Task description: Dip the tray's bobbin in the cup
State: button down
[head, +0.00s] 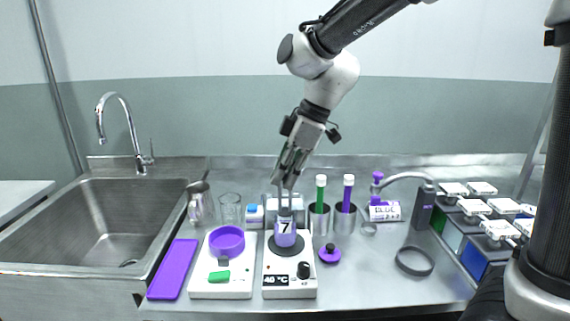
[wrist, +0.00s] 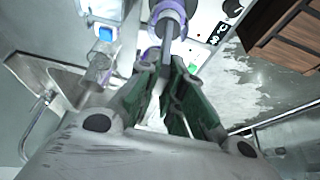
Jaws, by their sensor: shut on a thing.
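My gripper (head: 285,183) is above the cup, pointing down, shut on a thin grey stem that leads down to the cup's mouth. In the wrist view my gripper (wrist: 163,72) is shut on this stem, and the cup's purple rim (wrist: 168,18) lies just beyond. I take the stem for the bobbin's; its lower part is hidden in or behind the cup. The flat purple tray (head: 173,270) at left looks empty.
A white device with a purple ring (head: 227,241) stands left of the heater. A purple knobbed lid (head: 330,254) lies beside the heater. A sink (head: 110,235) is at left.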

jog(key=shift+f, duration=2.3)
dwell(1.4)
jog(key=shift+r, duration=4.6)
jog(key=shift+r, duration=2)
jog(key=shift+f, duration=0.1)
